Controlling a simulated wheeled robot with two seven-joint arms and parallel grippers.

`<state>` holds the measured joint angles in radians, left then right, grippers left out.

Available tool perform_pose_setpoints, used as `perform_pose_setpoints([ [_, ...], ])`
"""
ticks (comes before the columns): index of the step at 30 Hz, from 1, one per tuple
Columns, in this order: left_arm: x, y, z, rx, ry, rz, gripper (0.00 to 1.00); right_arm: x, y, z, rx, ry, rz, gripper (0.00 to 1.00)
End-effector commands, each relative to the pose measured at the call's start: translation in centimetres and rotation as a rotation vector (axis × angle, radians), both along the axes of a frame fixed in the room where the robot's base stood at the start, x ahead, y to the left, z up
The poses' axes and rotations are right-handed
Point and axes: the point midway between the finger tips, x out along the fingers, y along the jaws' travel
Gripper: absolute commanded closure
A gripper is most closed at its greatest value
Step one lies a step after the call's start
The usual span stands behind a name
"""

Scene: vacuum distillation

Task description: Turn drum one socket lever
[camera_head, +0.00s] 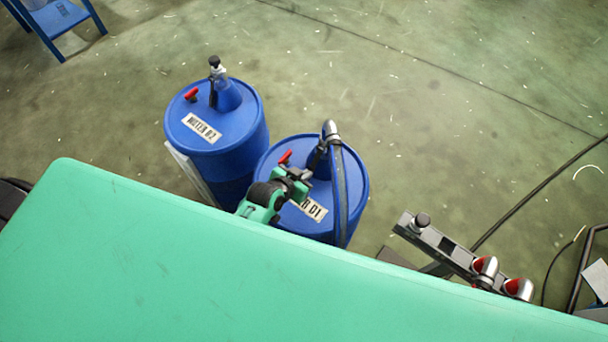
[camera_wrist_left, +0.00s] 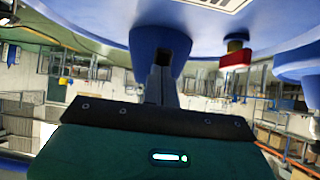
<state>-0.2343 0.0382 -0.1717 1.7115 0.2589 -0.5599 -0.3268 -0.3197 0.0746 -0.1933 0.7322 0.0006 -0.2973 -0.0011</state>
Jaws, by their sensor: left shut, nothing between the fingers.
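Drum one, a blue drum (camera_head: 352,180) with a partly covered label (camera_head: 313,209) ending in "01", stands in the middle of the head view. A hose with a metal elbow (camera_head: 331,131) joins its top, with a dark socket lever (camera_head: 318,156) beside it. A red part (camera_head: 285,157) is left of the lever. My left gripper (camera_head: 302,178) is shut and empty over the drum top, close to the lever; I cannot tell whether they touch. In the left wrist view its fingers (camera_wrist_left: 164,83) are in front of a blue fitting (camera_wrist_left: 160,45). My right gripper is not in view.
A second blue drum (camera_head: 240,150), labelled 02, stands close on the left with its own fitting (camera_head: 227,94) and red part (camera_head: 191,95). A grey bar with metal fittings (camera_head: 450,255) is at the right. Floor behind the drums is clear.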

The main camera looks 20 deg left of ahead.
Motion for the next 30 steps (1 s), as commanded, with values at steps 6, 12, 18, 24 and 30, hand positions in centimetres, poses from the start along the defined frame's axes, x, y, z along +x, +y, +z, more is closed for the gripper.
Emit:
perform_pose_setpoints([
  [6, 0.6, -0.1, -1.8, -0.039, -0.114, -0.002, 1.00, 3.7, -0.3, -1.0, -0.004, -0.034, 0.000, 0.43],
  [12, 1.4, -0.5, -1.8, -0.062, -0.170, -0.002, 1.00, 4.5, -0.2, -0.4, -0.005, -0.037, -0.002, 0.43],
  [18, 1.5, -0.6, -2.1, -0.063, -0.171, 0.000, 1.00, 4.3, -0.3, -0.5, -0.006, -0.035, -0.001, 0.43],
  [24, 1.6, -0.6, -2.0, -0.064, -0.172, 0.000, 1.00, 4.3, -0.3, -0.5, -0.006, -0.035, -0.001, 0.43],
  [30, 1.5, -0.5, -1.5, -0.062, -0.170, -0.001, 1.00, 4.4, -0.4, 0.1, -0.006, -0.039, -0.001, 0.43],
])
